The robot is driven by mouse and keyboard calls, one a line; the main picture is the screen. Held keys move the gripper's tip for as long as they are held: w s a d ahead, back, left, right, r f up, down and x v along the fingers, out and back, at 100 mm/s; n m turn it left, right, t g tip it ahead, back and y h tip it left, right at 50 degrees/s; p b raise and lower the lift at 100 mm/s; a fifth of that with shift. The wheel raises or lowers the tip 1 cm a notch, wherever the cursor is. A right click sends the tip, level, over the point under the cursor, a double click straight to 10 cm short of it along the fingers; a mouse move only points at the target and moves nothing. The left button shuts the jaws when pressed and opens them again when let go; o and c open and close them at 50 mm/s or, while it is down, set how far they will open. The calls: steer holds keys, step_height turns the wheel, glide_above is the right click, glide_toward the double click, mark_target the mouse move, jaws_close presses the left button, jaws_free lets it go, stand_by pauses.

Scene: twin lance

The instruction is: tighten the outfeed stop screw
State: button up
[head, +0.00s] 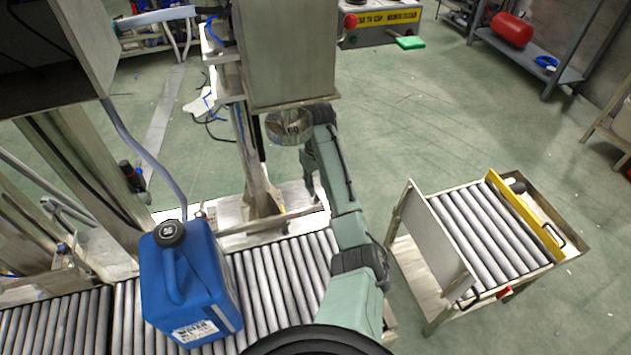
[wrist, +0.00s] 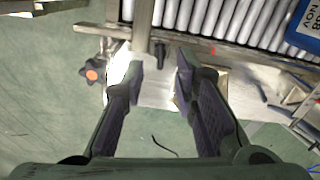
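In the wrist view my gripper (wrist: 160,68) is open, with its two dark fingers apart and nothing between them. A star-shaped black knob with an orange centre (wrist: 91,74) sits left of the left finger, beside a metal bracket. A small dark upright fitting (wrist: 160,50) shows beyond the gap between the fingertips, near the conveyor's side rail (wrist: 200,38). I cannot tell for sure which of these is the outfeed stop screw. In the head view my arm reaches up past the roller conveyor (head: 265,285); my fingers are not visible there.
A blue jug (head: 190,285) with a black cap stands on the conveyor; its edge shows in the wrist view (wrist: 296,32). A metal cabinet (head: 287,50) stands by my arm's far end. A roller cart (head: 425,275) with a yellow bar stands right. Floor between is clear.

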mark_target(317, 196)
steer(key=shift+f+b, duration=2.85)
steer(key=shift+f, duration=0.3)
jaws_close()
